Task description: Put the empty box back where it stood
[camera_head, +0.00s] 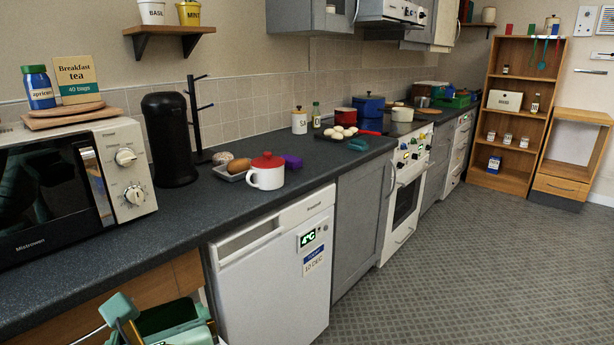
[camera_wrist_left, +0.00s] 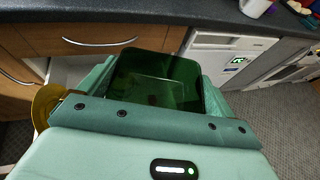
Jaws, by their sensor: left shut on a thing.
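The box is green and open-topped, at the bottom left of the head view (camera_head: 168,317), low in front of the wooden drawer front and left of the white fridge. In the left wrist view the box (camera_wrist_left: 160,75) looks dark green inside, and I see no contents in it. My left gripper (camera_head: 124,312) is shut on the box; its teal front edge also crosses the left wrist view (camera_wrist_left: 150,114). The fingertips are largely hidden. My right gripper is in neither view.
The dark worktop (camera_head: 190,225) holds a microwave (camera_head: 70,180), a black canister (camera_head: 170,140), a mug tree (camera_head: 195,115) and a white mug with a red lid (camera_head: 266,172). Worktop in front of the canister is clear. A white fridge (camera_head: 280,275) stands below. Grey floor (camera_head: 450,260) is open at right.

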